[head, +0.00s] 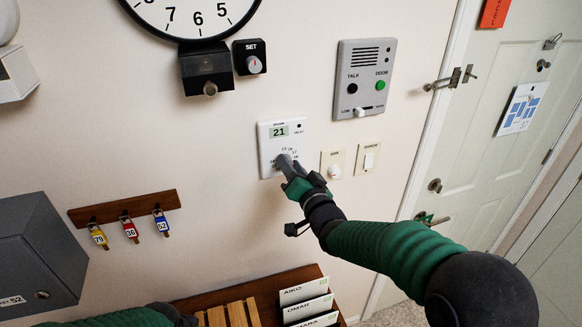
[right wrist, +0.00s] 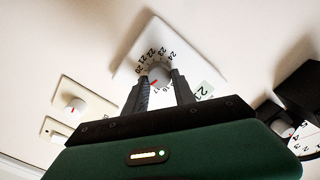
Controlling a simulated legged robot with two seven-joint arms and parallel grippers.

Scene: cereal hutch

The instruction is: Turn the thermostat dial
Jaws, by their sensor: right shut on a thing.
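The thermostat (head: 268,150) is a white wall panel below the clock, with a small display reading 21. In the right wrist view the panel (right wrist: 128,62) carries a round white dial (right wrist: 160,71) with a red mark, ringed by numbers. My right gripper (head: 287,161) is at the panel's lower middle and hides most of the dial in the head view. In the right wrist view the right gripper (right wrist: 160,84) has one finger on each side of the dial and is shut on it. Only part of my left arm shows at the bottom left; its gripper is not visible.
An intercom (head: 364,78) and two small switch plates (head: 350,162) are right of the thermostat. A black SET box (head: 249,57) is above. A key rack (head: 124,207) hangs left, and a wooden letter holder (head: 262,290) is below. The door (head: 510,130) is at right.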

